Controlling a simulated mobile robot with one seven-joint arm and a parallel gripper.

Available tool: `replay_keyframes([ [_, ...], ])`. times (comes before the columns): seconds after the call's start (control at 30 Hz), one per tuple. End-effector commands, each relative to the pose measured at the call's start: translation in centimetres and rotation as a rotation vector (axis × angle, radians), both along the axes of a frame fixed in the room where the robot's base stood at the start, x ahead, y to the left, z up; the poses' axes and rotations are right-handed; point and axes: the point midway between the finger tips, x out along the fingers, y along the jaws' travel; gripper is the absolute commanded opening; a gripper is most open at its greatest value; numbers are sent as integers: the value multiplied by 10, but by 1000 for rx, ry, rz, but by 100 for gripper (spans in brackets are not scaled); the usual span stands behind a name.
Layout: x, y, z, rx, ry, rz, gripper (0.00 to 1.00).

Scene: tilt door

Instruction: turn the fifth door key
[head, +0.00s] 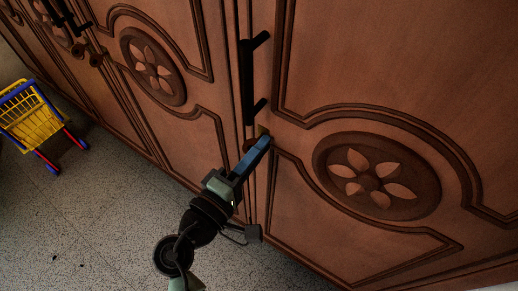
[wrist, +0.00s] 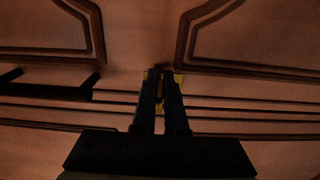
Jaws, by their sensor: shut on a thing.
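My gripper (head: 264,142) reaches up to the tall carved wooden door, just below its black bar handle (head: 249,80). Its fingers are closed on a small yellow key (wrist: 179,79) at the door edge. In the wrist view my gripper (wrist: 160,76) covers the middle of the key, and yellow shows between and on both sides of the fingertips. In the head view the key is mostly hidden by the fingers. The keyhole is hidden, and I cannot tell how far the key is turned. The door looks closed.
More carved doors run off to the left, with black handles (head: 68,18) and a small round knob (head: 96,60). A yellow and blue toy cart (head: 30,115) stands on the speckled floor at the left. The floor (head: 90,220) in front is clear.

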Motion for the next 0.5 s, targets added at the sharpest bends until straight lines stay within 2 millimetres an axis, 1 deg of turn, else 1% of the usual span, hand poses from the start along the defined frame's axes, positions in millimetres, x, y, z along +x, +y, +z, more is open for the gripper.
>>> replay_keyframes([
  [0.3,0,0,0,3,-1,0,0],
  [0.33,0,0,0,3,-1,0,15],
  [0.47,0,0,0,3,-1,0,39],
  [0.5,0,0,0,2,0,0,40],
])
